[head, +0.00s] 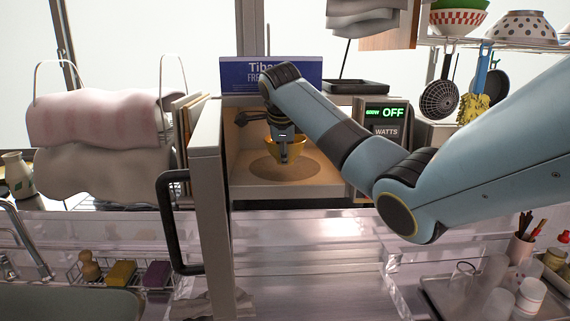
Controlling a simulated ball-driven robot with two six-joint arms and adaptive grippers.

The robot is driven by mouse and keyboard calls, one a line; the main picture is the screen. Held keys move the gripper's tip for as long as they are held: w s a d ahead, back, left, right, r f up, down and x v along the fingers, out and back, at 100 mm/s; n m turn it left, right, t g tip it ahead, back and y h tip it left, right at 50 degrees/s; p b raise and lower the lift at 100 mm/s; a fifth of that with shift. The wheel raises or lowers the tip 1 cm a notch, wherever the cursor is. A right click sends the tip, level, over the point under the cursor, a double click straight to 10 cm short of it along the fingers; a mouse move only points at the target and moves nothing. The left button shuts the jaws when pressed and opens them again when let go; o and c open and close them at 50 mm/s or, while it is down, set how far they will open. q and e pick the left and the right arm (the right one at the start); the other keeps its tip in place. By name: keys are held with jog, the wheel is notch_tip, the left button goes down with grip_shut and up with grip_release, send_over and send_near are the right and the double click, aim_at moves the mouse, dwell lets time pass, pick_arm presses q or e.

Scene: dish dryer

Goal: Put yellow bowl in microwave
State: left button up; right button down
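The yellow bowl (298,146) is inside the open microwave (240,184), over the back part of the round turntable (284,173). It appears to be a little above the turntable. My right arm reaches in from the right, and my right gripper (283,155) points down at the bowl. One finger shows in front of the bowl's wall, and the gripper seems shut on its near rim; the other finger is hidden. The microwave door (208,200) stands open towards me on the left. My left gripper is not in view.
The door's black handle (168,222) sticks out to the left. A blue box (240,75) and a black tray (356,87) sit on top of the microwave. Draped towels (97,118) hang at left.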

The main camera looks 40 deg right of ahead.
notch_tip(320, 180, down, 3)
jog(key=shift+r+p, duration=0.1)
jog(key=shift+p, duration=0.5)
jog(key=shift+f, duration=0.25)
jog(key=c, duration=1.2)
grip_release()
jog(key=shift+f, duration=0.1)
jog(key=shift+c, duration=0.2)
jog(key=b+v, duration=0.1)
jog(key=v, duration=1.1)
jog(key=shift+b, duration=0.4)
